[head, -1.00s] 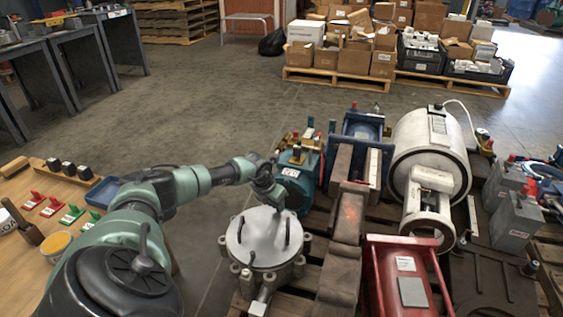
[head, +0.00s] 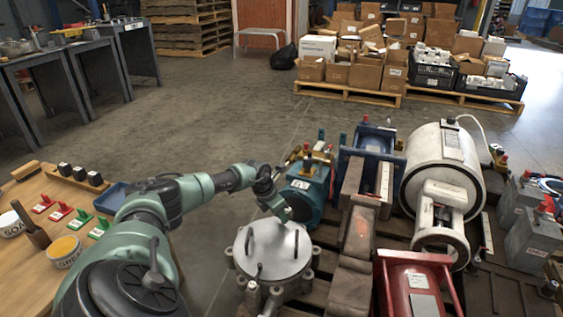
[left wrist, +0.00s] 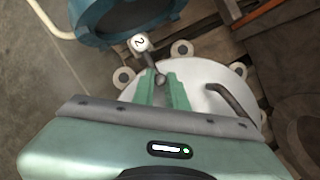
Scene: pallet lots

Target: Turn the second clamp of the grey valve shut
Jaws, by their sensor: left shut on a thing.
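The grey valve (head: 272,262) is a round light-grey body with bolt lugs around its rim and dark bar handles on its flat lid. It stands on a pallet in front of me, and its lid (left wrist: 205,78) also shows in the left wrist view. The second clamp (left wrist: 141,43) has a white knob marked 2 and a dark stem at the valve's rim. My left gripper (head: 285,213) is at the valve's far edge. In the left wrist view its green fingers (left wrist: 163,88) are shut on the clamp's stem, partly hiding it. My right gripper is not in view.
A blue-green machine (head: 305,198) stands just behind the valve. A brown beam (head: 355,245) and a red frame (head: 415,285) are to its right, a white cylinder machine (head: 440,170) beyond. A wooden table (head: 30,195) is at the left. Open floor lies behind.

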